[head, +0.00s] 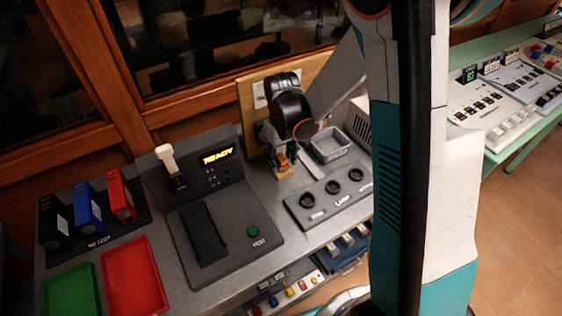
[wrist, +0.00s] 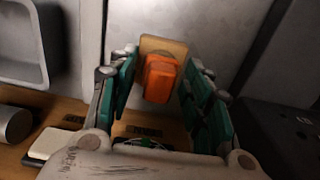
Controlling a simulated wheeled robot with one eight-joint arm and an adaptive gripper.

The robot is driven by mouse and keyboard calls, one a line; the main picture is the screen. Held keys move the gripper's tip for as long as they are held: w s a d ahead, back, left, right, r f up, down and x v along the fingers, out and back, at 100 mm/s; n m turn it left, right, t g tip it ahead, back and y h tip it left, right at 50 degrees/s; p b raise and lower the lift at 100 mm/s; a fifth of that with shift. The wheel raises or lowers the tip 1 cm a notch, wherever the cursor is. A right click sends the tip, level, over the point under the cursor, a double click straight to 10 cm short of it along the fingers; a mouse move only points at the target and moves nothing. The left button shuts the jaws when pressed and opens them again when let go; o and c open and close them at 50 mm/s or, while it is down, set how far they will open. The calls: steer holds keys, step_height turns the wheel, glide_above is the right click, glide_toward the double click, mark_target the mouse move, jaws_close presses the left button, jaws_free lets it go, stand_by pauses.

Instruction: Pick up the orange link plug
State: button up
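The orange link plug (wrist: 160,78) shows in the wrist view between the two teal-padded fingers of my gripper (wrist: 163,88). A gap shows on each side of it, wider on the right, so the fingers are open around it. A tan block (wrist: 163,45) lies at its far end. In the head view the plug (head: 281,160) is a small orange patch at my gripper (head: 284,158), which points down over the grey bench. The fingers partly hide the plug there, and contact cannot be told.
A grey tray (head: 331,146) stands just right of my gripper. A panel with three dark round sockets (head: 331,199) lies in front. The console with a lit display (head: 218,154) is to the left. A wooden board (head: 246,112) stands close behind.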

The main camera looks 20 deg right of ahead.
mark_target(282, 157)
steer(key=c, duration=0.6)
steer(key=shift+o, duration=0.2)
steer(key=shift+r, duration=0.1)
step_height(282, 157, up, 20)
steer(key=p, duration=0.6)
steer(key=shift+p, duration=0.3)
